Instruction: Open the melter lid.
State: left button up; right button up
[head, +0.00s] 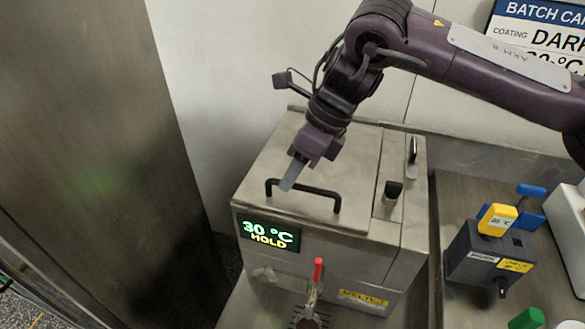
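The melter (330,270) is a steel box in the middle of the head view, with a display reading 30 °C HOLD. Its lid (345,170) lies flat and closed on top. A black bar handle (318,190) stands near the lid's front edge. My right gripper (289,182) reaches down from above, its grey fingertips at the left part of the handle. The fingers overlap in this view, so I cannot tell whether they are apart or closed on the bar. My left gripper is out of view.
Black knobs (392,190) stand on the melter's right strip. A red-handled tap (317,272) is at its front. To the right, a dark box (484,252) with yellow and blue parts and a green item (526,319) sit on the steel counter. A wall is close behind.

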jog(key=shift+a+f, duration=0.15)
jog(key=shift+f, duration=0.15)
grip_shut()
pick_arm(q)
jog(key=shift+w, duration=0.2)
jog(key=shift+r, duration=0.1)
pick_arm(e)
jog(key=shift+r, duration=0.1)
